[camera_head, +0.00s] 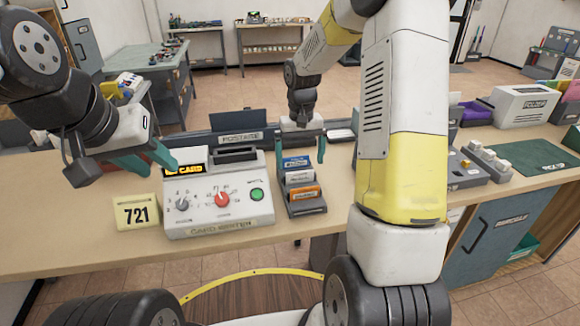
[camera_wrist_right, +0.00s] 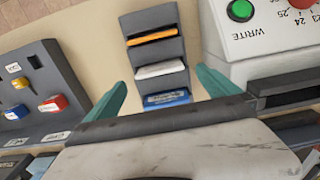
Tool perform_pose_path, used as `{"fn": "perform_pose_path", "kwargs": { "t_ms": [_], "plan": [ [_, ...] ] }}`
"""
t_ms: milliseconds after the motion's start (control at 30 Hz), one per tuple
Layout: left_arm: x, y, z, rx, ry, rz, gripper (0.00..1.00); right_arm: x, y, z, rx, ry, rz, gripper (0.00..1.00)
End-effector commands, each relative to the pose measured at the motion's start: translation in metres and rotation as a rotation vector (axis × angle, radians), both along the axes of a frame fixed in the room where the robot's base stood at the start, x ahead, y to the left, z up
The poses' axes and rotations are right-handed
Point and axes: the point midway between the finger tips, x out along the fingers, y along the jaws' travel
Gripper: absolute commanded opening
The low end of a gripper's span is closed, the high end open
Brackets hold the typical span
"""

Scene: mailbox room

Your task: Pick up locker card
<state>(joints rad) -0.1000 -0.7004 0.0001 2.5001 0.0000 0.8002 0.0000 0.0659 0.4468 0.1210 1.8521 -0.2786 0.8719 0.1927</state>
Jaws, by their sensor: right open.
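A small dark card rack (camera_head: 307,210) stands on the counter right of the card writer. It holds a blue card (camera_head: 296,162), a white card (camera_head: 299,176) and an orange card (camera_head: 304,193) in stepped slots. Their print is too small to read, so I cannot tell which is the locker card. My right gripper (camera_head: 300,158) is open and empty above the rack, its teal fingers on either side of the blue card's end. In the right wrist view the blue card (camera_wrist_right: 166,97) lies nearest the gripper. My left gripper (camera_head: 163,172) is open at the card writer's upper left.
The card writer (camera_head: 220,215) has knobs, a green button and a lit display. A yellow block marked 721 (camera_head: 136,213) stands left of it. A grey switch panel (camera_head: 465,172) lies to the right, partly behind my right arm. Bare counter lies at the far left.

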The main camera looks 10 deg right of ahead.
Motion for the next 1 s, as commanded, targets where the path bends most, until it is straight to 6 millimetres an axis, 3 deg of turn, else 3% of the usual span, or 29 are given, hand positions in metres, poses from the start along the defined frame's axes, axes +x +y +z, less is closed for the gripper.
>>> {"fn": "perform_pose_path", "kwargs": {
  "t_ms": [233,533,833,1000],
  "plan": [
    [0.0,0.0,0.0,0.0,0.0,0.0,0.36,0.001,-0.001,-0.035,0.0,0.003,0.002,1.0],
    [0.0,0.0,0.0,0.0,0.0,0.0,0.36,0.002,-0.001,-0.038,0.0,0.0,0.001,0.98],
    [0.0,0.0,0.0,0.0,0.0,0.0,0.36,0.002,-0.001,-0.038,0.0,0.0,0.001,0.41],
    [0.0,0.0,0.0,0.0,0.0,0.0,0.36,0.002,-0.001,-0.037,0.0,0.0,0.001,0.41]
  ]
}}
